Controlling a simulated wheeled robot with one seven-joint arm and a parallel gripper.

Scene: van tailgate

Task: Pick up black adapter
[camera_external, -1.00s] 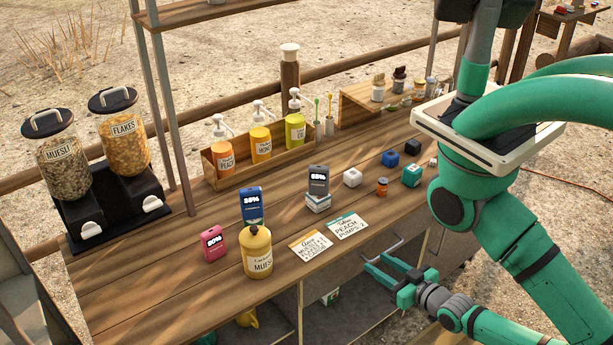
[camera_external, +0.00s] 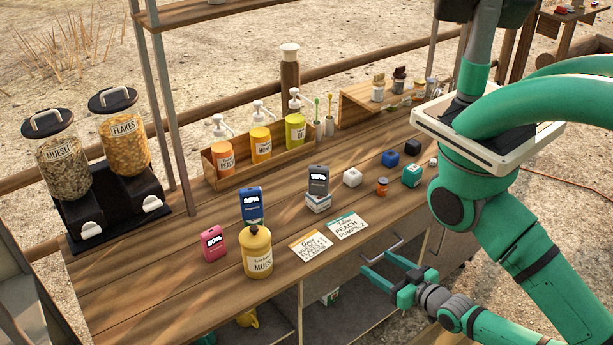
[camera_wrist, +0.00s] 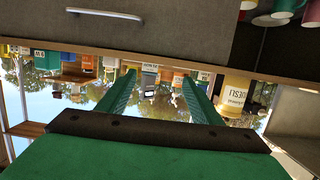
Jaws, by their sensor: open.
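The black adapter looks to be the small black cube (camera_external: 411,147) on the wooden counter, near its right end, between a blue cube (camera_external: 390,158) and my arm. My gripper (camera_external: 374,262) is open and empty in front of the counter, below its top edge and well apart from the black cube. The wrist view shows my two green fingers (camera_wrist: 160,82) spread with nothing between them. That view looks upside down, and I cannot pick out the black cube in it.
A drawer handle (camera_external: 384,249) is close to my fingers. The wooden riser (camera_external: 352,104) with small jars stands behind.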

